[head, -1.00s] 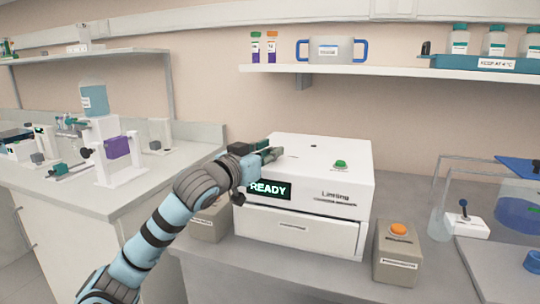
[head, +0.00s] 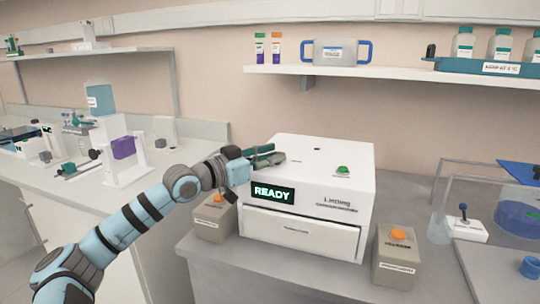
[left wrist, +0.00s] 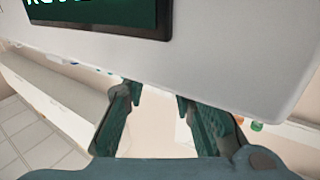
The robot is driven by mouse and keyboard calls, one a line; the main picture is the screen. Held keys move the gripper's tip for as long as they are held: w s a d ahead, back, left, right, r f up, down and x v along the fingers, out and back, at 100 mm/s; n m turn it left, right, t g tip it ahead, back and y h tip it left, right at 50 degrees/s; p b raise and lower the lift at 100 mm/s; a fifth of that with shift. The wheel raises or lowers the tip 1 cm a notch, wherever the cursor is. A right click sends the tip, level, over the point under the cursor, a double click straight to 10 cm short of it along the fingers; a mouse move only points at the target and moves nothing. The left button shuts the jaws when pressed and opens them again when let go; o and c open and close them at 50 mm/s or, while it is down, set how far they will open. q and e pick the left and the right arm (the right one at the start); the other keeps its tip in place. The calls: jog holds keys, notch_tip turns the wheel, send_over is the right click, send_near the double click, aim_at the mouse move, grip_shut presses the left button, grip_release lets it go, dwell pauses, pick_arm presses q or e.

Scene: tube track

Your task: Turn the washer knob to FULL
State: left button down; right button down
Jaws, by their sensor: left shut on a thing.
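My right gripper is not in view.
A green button (head: 343,169) sits on the washer's top. Boxes with orange buttons stand on both sides, one at the right (head: 397,255) and one at the left (head: 214,218). A shelf (head: 400,75) hangs above. Air above the washer is clear.

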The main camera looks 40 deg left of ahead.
aim_at(270, 166)
pick_arm(q)
jog(key=c, duration=1.3)
grip_release()
jog(key=shift+c, duration=0.2)
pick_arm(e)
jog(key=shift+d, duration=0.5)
pick_arm(q)
notch_tip(270, 166, up, 10)
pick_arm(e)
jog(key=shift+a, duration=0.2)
